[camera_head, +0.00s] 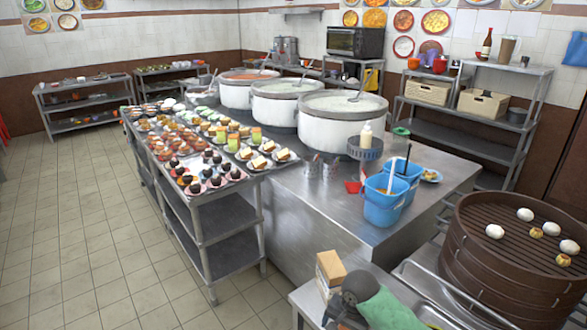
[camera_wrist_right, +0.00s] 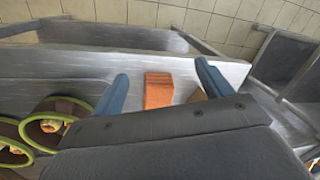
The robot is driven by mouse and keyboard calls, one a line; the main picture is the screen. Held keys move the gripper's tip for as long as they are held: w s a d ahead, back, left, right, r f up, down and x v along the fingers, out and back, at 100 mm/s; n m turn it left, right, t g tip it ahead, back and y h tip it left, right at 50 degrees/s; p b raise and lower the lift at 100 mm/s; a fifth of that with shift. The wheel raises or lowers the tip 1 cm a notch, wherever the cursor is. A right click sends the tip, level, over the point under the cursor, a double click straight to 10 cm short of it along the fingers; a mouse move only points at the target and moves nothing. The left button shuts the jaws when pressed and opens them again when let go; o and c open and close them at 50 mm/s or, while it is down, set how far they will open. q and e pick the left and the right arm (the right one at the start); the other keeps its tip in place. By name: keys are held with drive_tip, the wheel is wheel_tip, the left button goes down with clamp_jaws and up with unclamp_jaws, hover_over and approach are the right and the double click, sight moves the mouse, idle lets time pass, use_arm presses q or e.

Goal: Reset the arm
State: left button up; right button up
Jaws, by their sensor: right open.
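My right gripper (camera_wrist_right: 163,72) shows in the right wrist view, its two blue fingers spread apart. An orange block (camera_wrist_right: 158,91) appears in the gap between the fingers from this camera; nothing seems to be gripped. I cannot tell whether the fingers touch it.
A cart (camera_head: 212,214) holds many small dishes. The tiled floor (camera_head: 75,240) is clear at left.

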drive_tip(key=s+a+f+n+t+y, duration=0.1)
drive_tip(key=s+f+n+t, duration=0.2)
drive_tip(key=s, duration=0.8)
drive_tip(key=s+d+n+h, duration=0.1)
drive_tip(key=s+d+n, duration=0.2)
drive_tip(key=s+d, duration=0.35)
drive_tip(key=s+d+n+h, duration=0.1)
drive_tip(key=s+d+n, duration=0.15)
drive_tip(key=s, duration=0.65)
wheel_tip(320, 180, down, 22)
drive_tip(key=a+g, duration=0.1)
drive_tip(key=a, duration=0.1)
drive_tip(key=shift+w+g, duration=0.3)
drive_tip(key=shift+w, duration=0.15)
drive_tip(key=shift+g, duration=0.5)
drive_tip(key=s+f, duration=0.2)
drive_tip(key=f, duration=0.4)
drive_tip(key=s+f, duration=0.2)
drive_tip(key=f, duration=0.4)
drive_tip(key=s+a+f, duration=0.1)
drive_tip(key=s+f, duration=0.1)
drive_tip(key=f, duration=0.4)
drive_tip(key=shift+f, duration=0.3)
drive_tip(key=shift+c, duration=0.5)
